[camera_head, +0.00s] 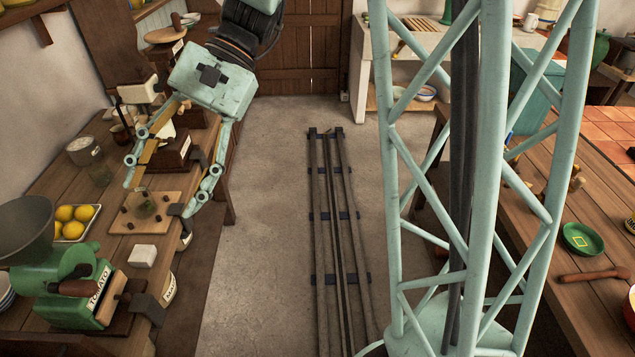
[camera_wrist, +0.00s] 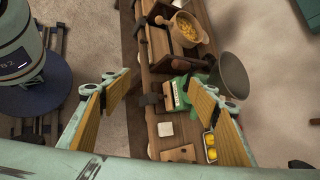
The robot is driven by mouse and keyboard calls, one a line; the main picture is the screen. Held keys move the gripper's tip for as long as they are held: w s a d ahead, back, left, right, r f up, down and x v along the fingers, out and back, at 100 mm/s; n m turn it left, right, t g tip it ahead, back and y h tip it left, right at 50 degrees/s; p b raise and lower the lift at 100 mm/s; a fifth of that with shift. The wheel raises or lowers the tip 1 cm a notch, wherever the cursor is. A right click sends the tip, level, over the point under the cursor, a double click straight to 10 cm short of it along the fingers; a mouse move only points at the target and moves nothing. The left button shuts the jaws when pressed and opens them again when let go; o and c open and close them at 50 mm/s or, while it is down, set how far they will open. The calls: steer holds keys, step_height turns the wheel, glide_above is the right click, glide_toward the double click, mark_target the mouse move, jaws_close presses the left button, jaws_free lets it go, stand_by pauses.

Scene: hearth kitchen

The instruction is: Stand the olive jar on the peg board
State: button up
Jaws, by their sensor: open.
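A small greenish glass jar, seemingly the olive jar (camera_head: 144,205), shows on the peg board (camera_head: 120,225), a square wooden board with several dark pegs or knobs on the left counter. I cannot tell whether it sits level or within the pegs. My gripper (camera_head: 160,188) hangs over the left counter in the head view, its fingers spread and nothing between them. In the wrist view my gripper (camera_wrist: 165,95) is also wide open and empty. Part of the peg board (camera_wrist: 172,156) shows at the bottom of that view; the jar cannot be made out there.
A tray of lemons (camera_head: 72,221), a green mill (camera_head: 78,284) with a grey pan and a white block (camera_head: 142,256) stand near the board. Another glass jar (camera_head: 100,173) stands behind it. The right table (camera_head: 590,205) holds a green dish (camera_head: 582,239).

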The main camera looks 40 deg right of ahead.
steer(key=s+d+r+n+t+h, duration=0.3)
steer(key=s+d, duration=0.5)
steer(key=s, duration=0.3)
steer(key=s+d+r+n+t+h, duration=0.3)
steer(key=s+d+r+n+h, duration=0.2)
steer(key=s+d, duration=0.3)
steer(key=s+h, duration=0.1)
steer(key=s, duration=0.1)
steer(key=shift+s+d+t, duration=0.2)
steer(key=shift+s+t, duration=0.1)
steer(key=shift+s, duration=0.1)
steer(key=shift+a, duration=0.1)
stand_by(0.9)
